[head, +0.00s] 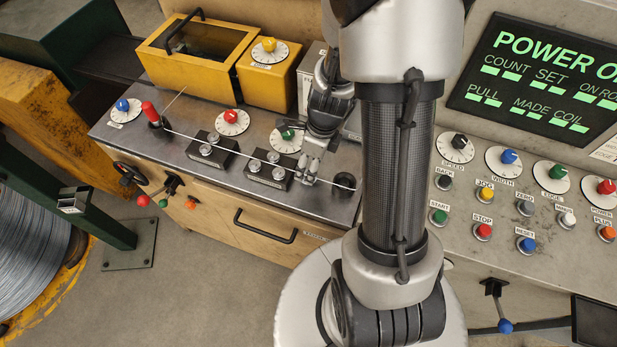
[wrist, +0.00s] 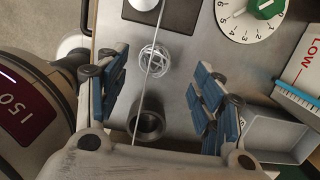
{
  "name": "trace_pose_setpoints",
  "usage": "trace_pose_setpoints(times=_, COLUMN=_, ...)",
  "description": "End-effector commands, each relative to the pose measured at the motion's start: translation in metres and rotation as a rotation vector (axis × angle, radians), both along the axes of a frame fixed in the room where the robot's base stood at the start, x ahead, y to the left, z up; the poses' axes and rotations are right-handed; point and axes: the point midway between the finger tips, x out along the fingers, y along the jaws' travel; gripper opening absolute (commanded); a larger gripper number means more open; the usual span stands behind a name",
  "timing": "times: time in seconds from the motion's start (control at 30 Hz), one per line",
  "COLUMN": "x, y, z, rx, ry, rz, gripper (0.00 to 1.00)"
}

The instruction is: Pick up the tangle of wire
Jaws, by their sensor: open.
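The tangle of wire (wrist: 155,60) is a small, loose ball of thin silver wire on the grey metal bench top, in the wrist view. My gripper (wrist: 160,88) is open, with one blue-padded finger on each side of the picture. The tangle lies between the lines of the fingers, toward their far ends, and nothing is held.
A black cup-like guide (wrist: 148,122) stands on the bench between the fingers. A green-knobbed dial (wrist: 255,15) and a grey open tray (wrist: 268,132) are to the right. Roller blocks (head: 268,172) line the wire. The control panel (head: 470,205) is right of my arm.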

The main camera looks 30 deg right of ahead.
Motion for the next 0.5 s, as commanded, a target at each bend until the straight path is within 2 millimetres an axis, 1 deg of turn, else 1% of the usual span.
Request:
trace_pose_setpoints(times=0.2, x=-0.004, y=0.003, z=-0.032, rx=0.002, ry=0.004, rz=0.001, gripper=0.61)
trace_pose_setpoints(times=0.3, x=-0.002, y=0.005, z=-0.046, rx=0.002, ry=0.004, rz=0.000, gripper=0.61)
trace_pose_setpoints(times=0.4, x=-0.001, y=0.005, z=-0.051, rx=0.002, ry=0.003, rz=0.000, gripper=0.61)
trace_pose_setpoints(times=0.5, x=-0.001, y=0.005, z=-0.049, rx=0.000, ry=0.001, rz=-0.001, gripper=0.61)
